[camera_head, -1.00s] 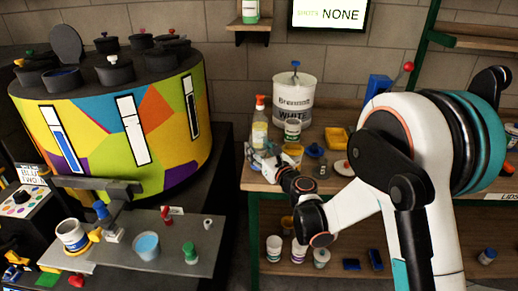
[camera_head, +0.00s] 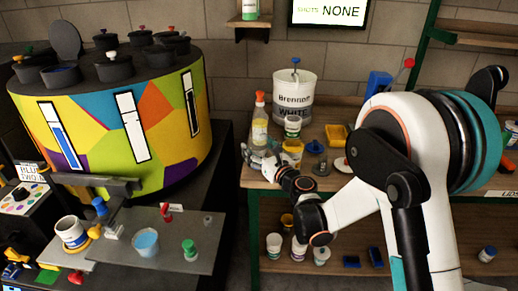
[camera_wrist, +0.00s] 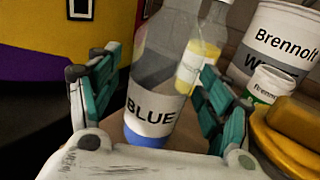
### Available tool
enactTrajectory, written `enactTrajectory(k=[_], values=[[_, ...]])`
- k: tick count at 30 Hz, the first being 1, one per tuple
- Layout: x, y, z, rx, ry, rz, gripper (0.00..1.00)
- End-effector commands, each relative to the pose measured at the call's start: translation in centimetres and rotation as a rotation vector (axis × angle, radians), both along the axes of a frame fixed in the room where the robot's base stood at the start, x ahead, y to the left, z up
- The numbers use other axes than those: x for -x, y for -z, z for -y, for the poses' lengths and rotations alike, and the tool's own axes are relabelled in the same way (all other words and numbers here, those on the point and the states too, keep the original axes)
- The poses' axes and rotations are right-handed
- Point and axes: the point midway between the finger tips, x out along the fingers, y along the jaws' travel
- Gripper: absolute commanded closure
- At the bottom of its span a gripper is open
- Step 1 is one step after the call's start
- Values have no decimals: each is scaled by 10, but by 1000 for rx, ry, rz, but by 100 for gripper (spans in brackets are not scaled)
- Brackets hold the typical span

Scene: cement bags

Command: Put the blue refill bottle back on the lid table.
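The blue refill bottle (camera_wrist: 155,100) is clear, with a white label reading BLUE and blue liquid at its bottom. In the wrist view it stands between the teal fingers of my gripper (camera_wrist: 162,85), with narrow gaps visible on both sides. In the head view my gripper (camera_head: 262,163) is at the left end of the wooden lid table (camera_head: 262,184). I cannot make out the blue bottle there. A bottle of yellow liquid (camera_head: 260,130) with an orange top stands just behind my gripper; it also shows in the wrist view (camera_wrist: 200,60).

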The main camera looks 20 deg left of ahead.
Motion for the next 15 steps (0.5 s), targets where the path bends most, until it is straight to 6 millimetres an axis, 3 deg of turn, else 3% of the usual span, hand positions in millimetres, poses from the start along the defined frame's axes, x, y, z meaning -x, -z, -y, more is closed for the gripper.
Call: enactTrajectory(k=[8, 15], values=[[0, -6, 0, 0, 1, 0, 27], [0, -42, 0, 0, 0, 0, 27]])
